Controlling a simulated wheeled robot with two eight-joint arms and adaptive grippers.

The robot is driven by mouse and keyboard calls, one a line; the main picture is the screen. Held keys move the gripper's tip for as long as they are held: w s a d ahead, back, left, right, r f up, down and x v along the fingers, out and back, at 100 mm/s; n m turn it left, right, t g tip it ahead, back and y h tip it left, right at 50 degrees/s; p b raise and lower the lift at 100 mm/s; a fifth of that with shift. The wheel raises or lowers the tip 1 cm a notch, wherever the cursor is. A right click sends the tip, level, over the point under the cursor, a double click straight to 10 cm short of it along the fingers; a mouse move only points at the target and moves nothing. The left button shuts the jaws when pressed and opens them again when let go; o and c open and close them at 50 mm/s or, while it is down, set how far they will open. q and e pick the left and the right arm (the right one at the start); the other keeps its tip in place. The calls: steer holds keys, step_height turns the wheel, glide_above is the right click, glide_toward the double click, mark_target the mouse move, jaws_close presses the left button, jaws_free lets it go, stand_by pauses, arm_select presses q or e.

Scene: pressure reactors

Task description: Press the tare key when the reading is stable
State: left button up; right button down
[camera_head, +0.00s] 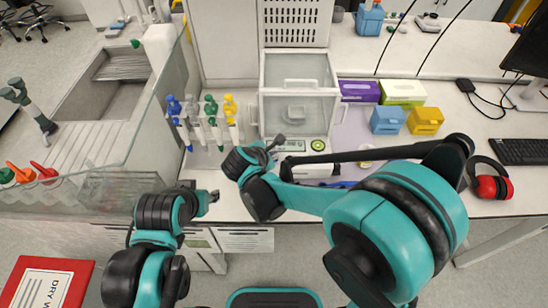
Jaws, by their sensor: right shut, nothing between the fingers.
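An analytical balance with a glass draft shield (300,92) stands on the bench at the back centre. Its front panel shows a small display (293,146) and a round green mark (318,145); the reading is too small to make out. The tare key cannot be told apart, and my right arm covers part of the panel. My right gripper (278,141) is shut and empty at the left front of the balance, close to the panel; contact cannot be told. My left gripper (211,197) is at the bench's front edge, lower left, its fingers too small to judge.
A pipette stand (204,125) stands left of the balance. Purple (360,91) and green (402,92) boxes, and blue (387,120) and yellow (425,121) boxes, stand right of it. Red ear defenders (491,187) lie farther right. A glass-sided sink (100,95) is at left.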

steer(key=shift+f+b, duration=0.35)
steer(key=shift+f, duration=0.1)
steer(key=shift+r, duration=0.1)
stand_by(0.5)
steer(key=shift+r+p, duration=0.6)
steer(key=shift+r, duration=0.2)
steer(key=shift+r, duration=0.1)
step_height(320, 180, up, 5)
steer(key=p, duration=0.4)
steer(key=shift+d, duration=0.1)
stand_by(0.5)
